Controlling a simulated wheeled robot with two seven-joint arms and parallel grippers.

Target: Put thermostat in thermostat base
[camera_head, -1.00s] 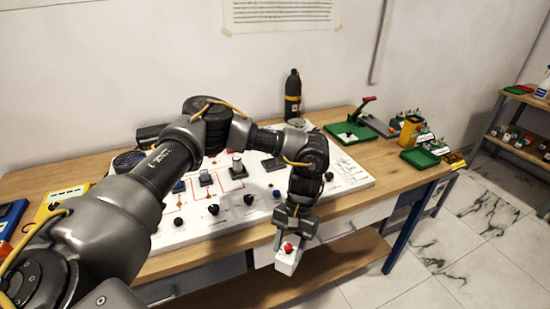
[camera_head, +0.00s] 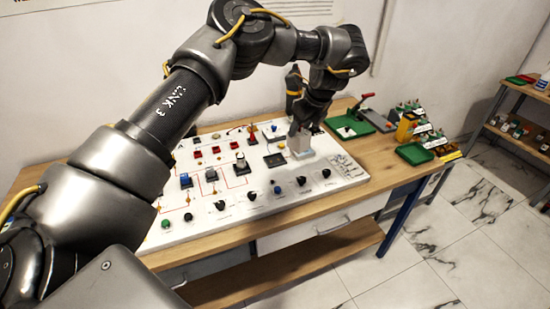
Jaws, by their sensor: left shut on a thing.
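The thermostat (camera_head: 300,147) is a small pale box at the right rear part of the white panel board. My left gripper (camera_head: 300,130) comes down from above and is shut on it. The box is upright and sits at or just above the board's surface; I cannot tell whether it touches. The thermostat base cannot be picked out surely; the spot under the box is hidden. My right gripper is not in view.
The white panel board (camera_head: 240,209) carries several knobs, switches and red lines. A dark square plate (camera_head: 274,160) is just left of the thermostat. Green trays (camera_head: 414,153) lie at the table's right.

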